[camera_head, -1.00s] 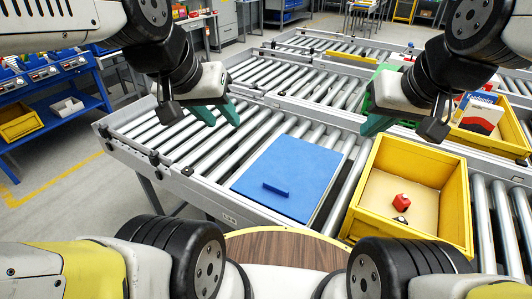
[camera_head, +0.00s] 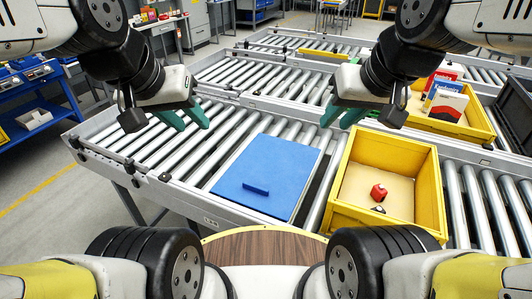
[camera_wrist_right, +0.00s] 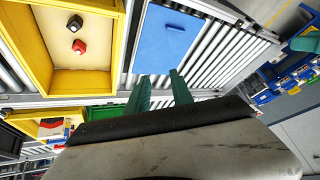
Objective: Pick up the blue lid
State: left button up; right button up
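The blue lid (camera_head: 272,168) is a flat blue panel with a raised bar handle (camera_head: 256,189). It lies flat on the roller conveyor, left of a yellow bin, and a pale edge shows along its right side. It also shows in the right wrist view (camera_wrist_right: 163,45), beyond the fingertips. My left gripper (camera_head: 192,116) is open and empty above the rollers, left of and behind the lid in the head view. My right gripper (camera_head: 343,112) is open and empty, above and behind the lid's right side. Its two green fingers (camera_wrist_right: 160,88) stand apart in the wrist view.
The yellow bin (camera_head: 437,200) beside the lid holds a red object (camera_head: 378,192) and a small dark one. Another yellow bin (camera_head: 484,134) with boxes stands behind it. A round wooden surface (camera_head: 262,247) lies in front. Bare rollers (camera_head: 180,155) are left of the lid.

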jog(key=shift+o, duration=0.4)
jog(key=w+a+f+n+g, duration=0.2)
jog(key=w+a+f+n, duration=0.1)
jog(key=w, duration=0.5)
jog(key=shift+w+a+f, duration=0.15)
jog(key=shift+a+f, duration=0.45)
jog(key=n+g+h, duration=0.2)
jog(key=n+g, duration=0.2)
jog(key=n, duration=0.5)
send_over(255, 186)
notch_tip(255, 186, down, 24)
notch_tip(255, 186, down, 9)
jog(key=shift+d+r, duration=0.1)
jog(key=shift+r, duration=0.05)
jog(key=shift+f, duration=0.55)
grip_shut()
